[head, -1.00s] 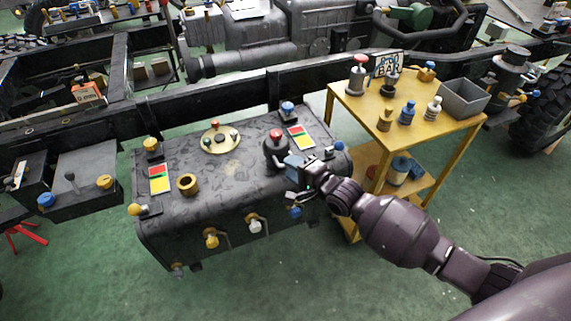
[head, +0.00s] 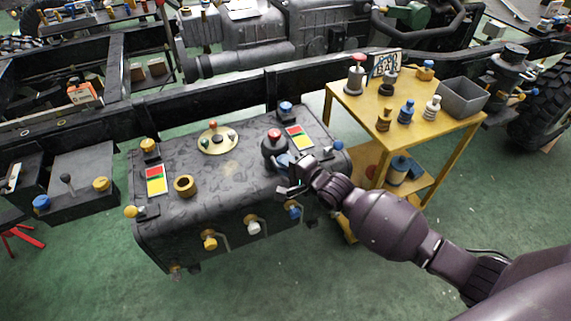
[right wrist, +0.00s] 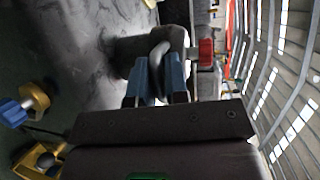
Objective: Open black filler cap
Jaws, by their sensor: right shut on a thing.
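The black filler cap (head: 273,148) has a red top and stands upright on the dark tank (head: 225,180), near its right end. It also shows in the right wrist view as a dark body (right wrist: 128,46) with a red knob at its right. My right gripper (head: 283,175) is at the near side of the cap. In the right wrist view its blue fingers (right wrist: 157,82) are shut on a grey curved handle (right wrist: 156,60) at the cap. The fingers partly hide the cap's lower part. My left gripper is in neither view.
A yellow table (head: 430,133) with bottles and a grey bin (head: 463,97) stands right of the tank. Green floor lies in front.

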